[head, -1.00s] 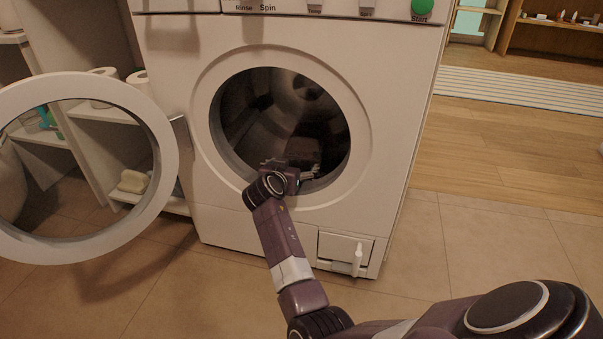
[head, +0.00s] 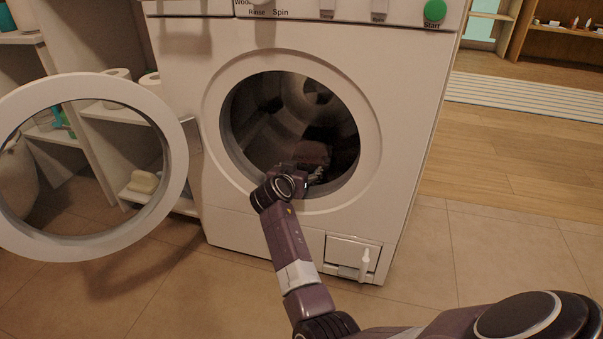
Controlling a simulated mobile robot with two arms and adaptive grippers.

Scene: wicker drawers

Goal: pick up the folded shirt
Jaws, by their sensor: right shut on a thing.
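The folded shirt (head: 313,153) is a dark reddish bundle low inside the washing machine's drum, dim and partly hidden by my right gripper. My right gripper (head: 314,175) reaches through the round door opening at its lower edge. It is shut on the near side of the shirt; its fingertips are small and dark in this view. My left gripper is not in the head view.
The white washing machine (head: 180,110) stands in front of me, its round door (head: 177,150) swung open to the left. Shelves with paper rolls (head: 116,88) and soap (head: 144,181) stand behind the door. The floor (head: 500,250) to the right is clear.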

